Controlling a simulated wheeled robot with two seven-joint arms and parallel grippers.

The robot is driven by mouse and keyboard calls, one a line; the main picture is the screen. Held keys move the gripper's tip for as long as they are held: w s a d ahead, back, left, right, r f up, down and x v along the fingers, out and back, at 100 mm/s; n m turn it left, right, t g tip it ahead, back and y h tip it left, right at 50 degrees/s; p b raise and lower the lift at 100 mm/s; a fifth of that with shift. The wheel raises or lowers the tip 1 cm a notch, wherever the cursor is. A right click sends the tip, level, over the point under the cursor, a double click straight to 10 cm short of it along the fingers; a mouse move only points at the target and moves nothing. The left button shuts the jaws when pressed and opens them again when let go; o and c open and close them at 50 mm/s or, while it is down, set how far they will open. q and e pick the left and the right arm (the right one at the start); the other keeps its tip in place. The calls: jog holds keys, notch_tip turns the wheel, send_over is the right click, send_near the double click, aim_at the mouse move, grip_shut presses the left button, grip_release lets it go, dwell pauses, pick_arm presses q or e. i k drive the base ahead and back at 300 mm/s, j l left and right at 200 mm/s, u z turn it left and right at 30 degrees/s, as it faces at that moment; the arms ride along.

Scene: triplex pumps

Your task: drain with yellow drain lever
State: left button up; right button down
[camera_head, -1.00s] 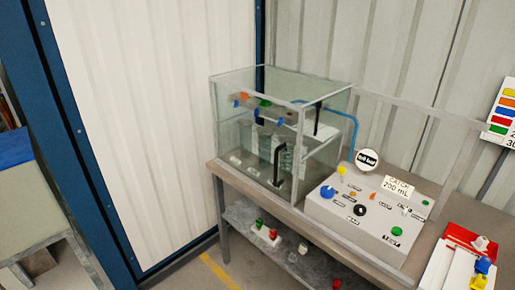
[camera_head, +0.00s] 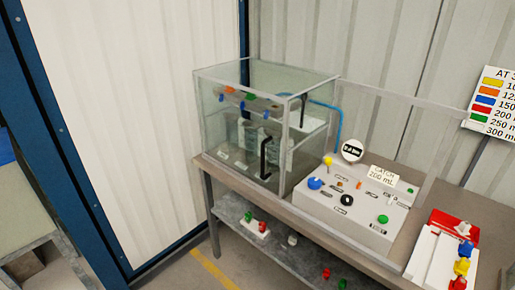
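A yellow lever (camera_head: 327,161) stands up at the back left corner of the sloped white control panel (camera_head: 318,205). The panel also carries a large blue knob (camera_head: 315,183), a black knob (camera_head: 347,199), a green button (camera_head: 383,218) and small labelled controls. A round dark gauge (camera_head: 352,150) and a card reading "CATCH 200 mL" (camera_head: 383,175) stand at its back edge. Left of it is a clear glass cabinet (camera_head: 213,113) with a black door handle (camera_head: 265,156) and pump parts inside. Neither of my grippers is in view.
The panel and cabinet stand on a bench (camera_head: 240,186) with a lower shelf (camera_head: 237,210) holding several coloured pieces. A red and white tray (camera_head: 427,262) with coloured pieces is at right. A colour chart (camera_head: 492,104) hangs at upper right. Floor shows at lower left.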

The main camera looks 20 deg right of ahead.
aim_at(328, 160)
jog(key=k+l+z, duration=0.15)
jog(key=z, duration=1.2)
jog(key=i+j+z, duration=0.2)
jog(key=z, duration=0.2)
jog(key=i+j+z, duration=0.1)
jog(key=j+z, duration=0.75)
jog(key=i+l, duration=0.05)
